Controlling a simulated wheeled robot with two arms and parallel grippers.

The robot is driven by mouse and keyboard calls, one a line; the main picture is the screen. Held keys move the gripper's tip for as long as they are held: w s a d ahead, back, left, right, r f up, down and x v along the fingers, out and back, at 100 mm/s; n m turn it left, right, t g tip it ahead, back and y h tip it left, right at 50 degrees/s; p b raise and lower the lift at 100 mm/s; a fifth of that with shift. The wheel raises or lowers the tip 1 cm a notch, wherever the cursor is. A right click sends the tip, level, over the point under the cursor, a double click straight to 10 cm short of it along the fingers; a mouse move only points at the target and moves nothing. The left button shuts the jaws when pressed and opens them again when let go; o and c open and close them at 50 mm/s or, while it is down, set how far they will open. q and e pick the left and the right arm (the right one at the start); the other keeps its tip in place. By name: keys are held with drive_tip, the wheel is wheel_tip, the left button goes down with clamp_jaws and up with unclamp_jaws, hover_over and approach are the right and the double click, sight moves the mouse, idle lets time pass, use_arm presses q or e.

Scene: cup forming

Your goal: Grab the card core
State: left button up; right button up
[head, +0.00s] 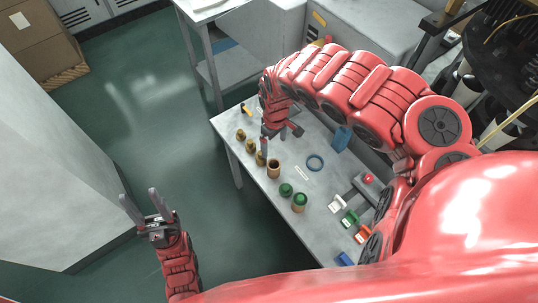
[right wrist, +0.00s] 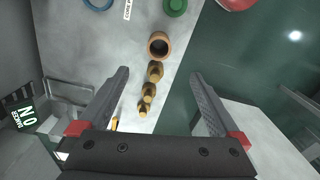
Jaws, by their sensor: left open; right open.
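A hollow brown tube, which looks like the card core (head: 273,170), stands upright on the grey table. It also shows in the right wrist view (right wrist: 159,45), its open top facing me, just beyond the line of the fingertips. My right gripper (head: 281,139) is open and empty above the table, close to the tube and apart from it. In the right wrist view its fingers (right wrist: 160,73) spread either side of a row of smaller brown pieces (right wrist: 155,71). My left gripper (head: 139,195) is open and empty, over the floor left of the table.
The brown pieces (head: 250,146) line the table's left edge. Two green-topped pieces (head: 299,202), a blue ring (head: 315,162), a white label (head: 301,173) and a blue block (head: 342,138) stand or lie nearby. Green floor (head: 145,110) is clear left of the table.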

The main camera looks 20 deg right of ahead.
drive_tip(key=b, duration=0.3)
approach(274, 167)
drive_tip(key=s+a, duration=0.1)
drive_tip(key=s, duration=0.1)
drive_tip(key=shift+w+d+f, duration=0.1)
drive_tip(key=shift+f, duration=0.85)
wheel_tip(274, 167, down, 3)
drive_tip(key=shift+r+p, duration=0.1)
drive_tip(key=shift+p, duration=0.45)
drive_tip(key=shift+f, duration=0.75)
drive_tip(key=c, duration=1.4)
